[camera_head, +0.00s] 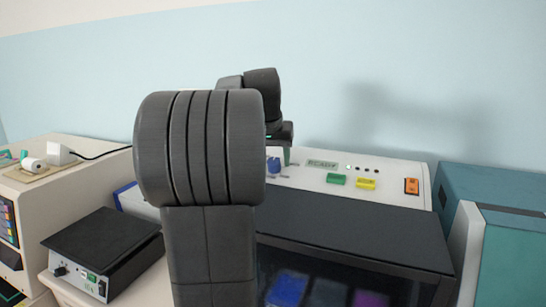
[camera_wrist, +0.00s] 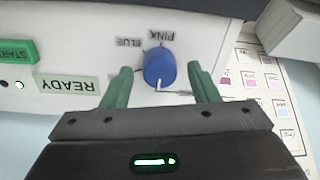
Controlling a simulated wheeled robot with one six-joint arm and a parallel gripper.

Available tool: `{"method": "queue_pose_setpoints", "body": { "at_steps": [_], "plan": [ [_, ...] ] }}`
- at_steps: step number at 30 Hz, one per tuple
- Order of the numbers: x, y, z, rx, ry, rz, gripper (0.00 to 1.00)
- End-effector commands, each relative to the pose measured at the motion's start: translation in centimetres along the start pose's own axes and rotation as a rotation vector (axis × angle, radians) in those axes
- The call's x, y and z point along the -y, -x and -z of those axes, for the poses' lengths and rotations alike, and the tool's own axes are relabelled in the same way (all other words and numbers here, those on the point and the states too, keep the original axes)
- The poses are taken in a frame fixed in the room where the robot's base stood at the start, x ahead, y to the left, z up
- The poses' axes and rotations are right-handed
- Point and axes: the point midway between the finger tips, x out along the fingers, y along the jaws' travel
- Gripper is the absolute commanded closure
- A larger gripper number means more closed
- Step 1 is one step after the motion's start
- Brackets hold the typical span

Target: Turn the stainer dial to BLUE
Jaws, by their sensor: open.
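The blue stainer dial (camera_wrist: 159,68) sits on the white panel of the stainer (camera_head: 310,180). In the wrist view, which is upside down, the BLUE label (camera_wrist: 129,42) is up and left of the dial and the PINK label (camera_wrist: 161,35) is above it. A white mark shows at the dial's lower edge, away from both labels. My gripper (camera_wrist: 159,72) is open, its green fingers on either side of the dial with gaps visible. In the head view, the dial (camera_head: 273,166) is small and partly hidden by my arm.
A READY display (camera_head: 322,163), green button (camera_head: 336,179), yellow button (camera_head: 366,183) and orange switch (camera_head: 412,186) share the panel. A teal machine (camera_head: 510,235) stands at right, a black-topped device (camera_head: 103,243) at left. A slide chart (camera_wrist: 262,85) lies beside the panel in the wrist view.

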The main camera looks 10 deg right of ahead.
Motion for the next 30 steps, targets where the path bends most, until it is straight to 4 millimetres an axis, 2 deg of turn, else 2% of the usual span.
{"method": "queue_pose_setpoints", "body": {
  "at_steps": [6, 8, 13, 22, 30],
  "plan": [
    [-0.01, -0.04, -0.01, 0.0, 0.0, 0.0, 0.45],
    [-0.01, -0.03, -0.01, 0.0, 0.0, 0.0, 0.55],
    [0.0, -0.02, -0.01, 0.0, 0.0, 0.0, 0.89],
    [0.0, 0.01, -0.01, -0.001, -0.026, 0.0, 0.9],
    [-0.01, 0.01, -0.06, -0.006, -0.168, -0.003, 0.9]
  ]
}}
